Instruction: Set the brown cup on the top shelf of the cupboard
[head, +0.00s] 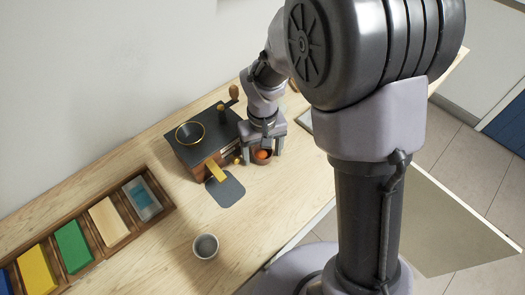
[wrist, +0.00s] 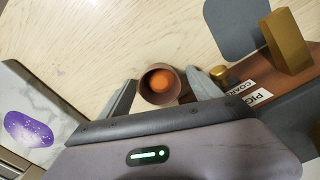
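The brown cup (wrist: 144,92) stands upright on the wooden worktop with an orange ball-like thing (wrist: 160,81) inside. It also shows in the head view (head: 262,161), beside the box with a crank. My gripper (wrist: 161,78) is lowered over the worktop, with one finger on each side of the cup. Narrow gaps show between fingers and cup, so it looks open around it. In the head view my gripper (head: 262,152) partly hides the cup. I cannot make out the cupboard's top shelf in either view.
The box with a crank (head: 190,153) stands close left of my gripper, with a dark mat (head: 226,191) before it. A grey cup (head: 205,246) stands nearer the front. A wooden tray (head: 155,224) holds coloured blocks at left. A pale panel (head: 440,225) juts out at right.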

